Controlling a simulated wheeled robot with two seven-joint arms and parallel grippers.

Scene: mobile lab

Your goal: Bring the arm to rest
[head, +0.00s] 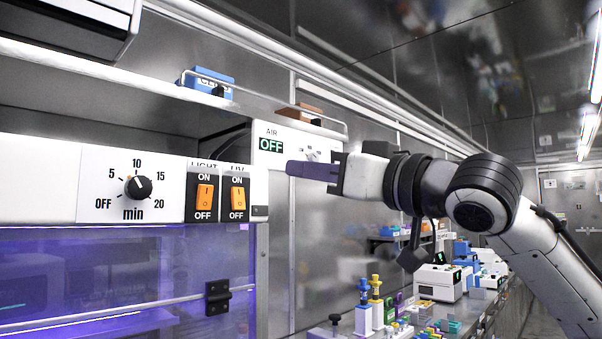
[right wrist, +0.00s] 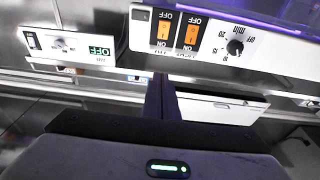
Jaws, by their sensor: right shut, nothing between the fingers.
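My right arm comes in from the right in the head view. Its gripper (head: 300,169) is shut and empty, pointing left in front of the cabinet's control panel (head: 60,170). It is close to the AIR box (head: 268,132), whose display reads OFF; I cannot tell whether they touch. In the right wrist view the shut fingers (right wrist: 162,98) show at the middle, with the panel upside down beyond them. My left gripper is not in view.
The panel has a timer knob (head: 138,187) and orange LIGHT (head: 204,197) and UV (head: 237,198) switches. Purple light shows behind the glass front (head: 120,275). A bench with tubes (head: 375,290) and a white device (head: 438,283) stands below the arm. A blue box (head: 207,84) sits on the upper shelf.

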